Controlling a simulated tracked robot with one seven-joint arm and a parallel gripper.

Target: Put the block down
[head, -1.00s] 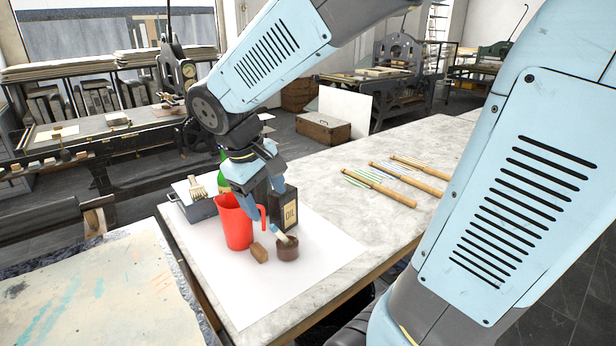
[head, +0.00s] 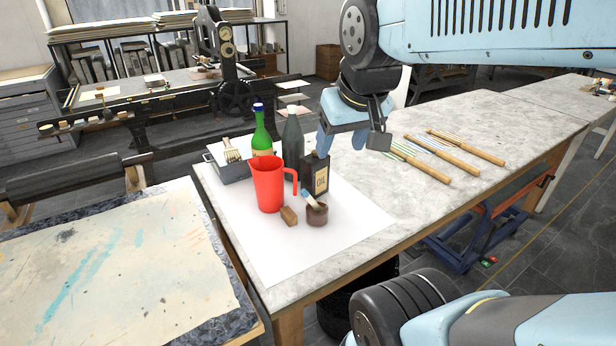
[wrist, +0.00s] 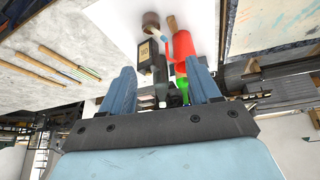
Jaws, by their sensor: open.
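A small brown block (head: 289,216) rests on the white sheet (head: 285,255) on the stone-topped table. It is just in front of the red jug (head: 268,188) and left of a small brown pot (head: 317,215) with a brush in it. The block also shows near the top of the wrist view (wrist: 171,24). My gripper (head: 342,142) is open and empty. It is raised above the table, behind and to the right of the block and apart from it. Its two blue fingers show well spread in the wrist view (wrist: 161,82).
A black oil can (head: 315,175), a green bottle (head: 261,135), a grey bottle (head: 293,145) and a grey tray with a brush (head: 233,170) stand close around the jug. Several wooden-handled tools (head: 428,170) lie to the right. The sheet's front part is clear.

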